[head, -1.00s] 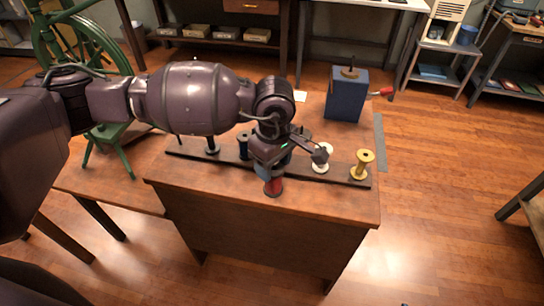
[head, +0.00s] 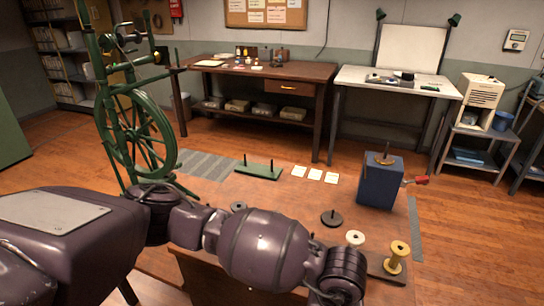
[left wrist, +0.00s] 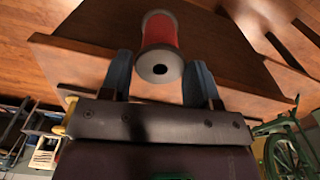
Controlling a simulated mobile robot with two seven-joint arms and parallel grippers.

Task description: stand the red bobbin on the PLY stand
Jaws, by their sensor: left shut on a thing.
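The red bobbin (left wrist: 163,33) with pale flanges is held between the two blue fingers of my left gripper (left wrist: 159,60) in the left wrist view. Its end with a dark hole faces the camera. In the head view my left arm crosses the lower part of the picture, and its gripper and the red bobbin are out of sight. A green stand with two upright pegs (head: 258,171) lies on the wooden bench, and a dark round base with a peg (head: 332,219) stands nearer. No PLY lettering is readable, so I cannot tell which is the PLY stand. My right gripper is not in view.
A yellow bobbin (head: 397,257) stands on the dark rail at the right. A white bobbin (head: 355,238) is beside it. A blue box with a red-handled crank (head: 380,182) stands behind. Three pale cards (head: 314,174) lie by the green stand. A green spinning wheel (head: 135,130) stands at left.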

